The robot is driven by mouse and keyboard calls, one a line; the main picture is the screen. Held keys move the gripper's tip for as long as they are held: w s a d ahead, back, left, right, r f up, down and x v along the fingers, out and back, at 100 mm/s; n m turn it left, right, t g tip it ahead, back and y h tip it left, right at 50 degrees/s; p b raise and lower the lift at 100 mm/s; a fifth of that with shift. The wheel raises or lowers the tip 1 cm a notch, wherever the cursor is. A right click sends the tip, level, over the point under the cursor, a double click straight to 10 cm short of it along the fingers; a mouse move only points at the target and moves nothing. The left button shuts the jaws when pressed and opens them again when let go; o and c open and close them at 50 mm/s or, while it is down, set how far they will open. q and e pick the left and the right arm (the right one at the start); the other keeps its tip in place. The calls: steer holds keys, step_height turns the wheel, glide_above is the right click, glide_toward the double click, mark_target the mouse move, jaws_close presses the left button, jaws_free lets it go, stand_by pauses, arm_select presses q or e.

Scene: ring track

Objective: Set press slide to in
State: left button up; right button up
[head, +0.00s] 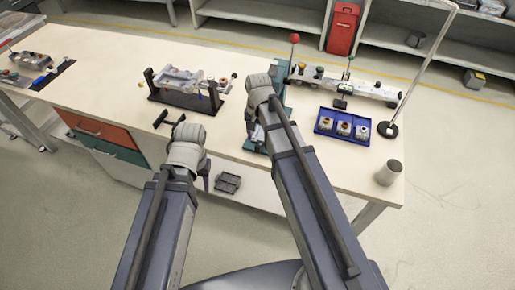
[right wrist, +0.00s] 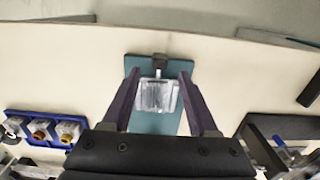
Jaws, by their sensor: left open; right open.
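The press has a teal base (head: 252,146) near the front of the bench, partly hidden by my right arm in the head view. In the right wrist view the teal plate (right wrist: 143,66) carries a clear-grey metallic slide block (right wrist: 156,97) with a dark end piece (right wrist: 160,61). My right gripper (right wrist: 158,80) is open, its two fingers on either side of the block with gaps visible. Whether it touches the block I cannot tell. My left gripper (head: 204,172) is open and low by the bench's front edge, mostly hidden by its own arm.
A red ball knob (head: 294,38) and a long rail fixture (head: 375,92) stand behind. A black-framed fixture (head: 157,95) sits left. Bare bench lies between.

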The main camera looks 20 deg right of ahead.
mark_target(258, 145)
step_height(258, 145, down, 6)
steer(key=b, duration=0.5)
steer(key=shift+f, duration=0.1)
steer(key=shift+c, duration=0.2)
jaws_close()
stand_by(1.0)
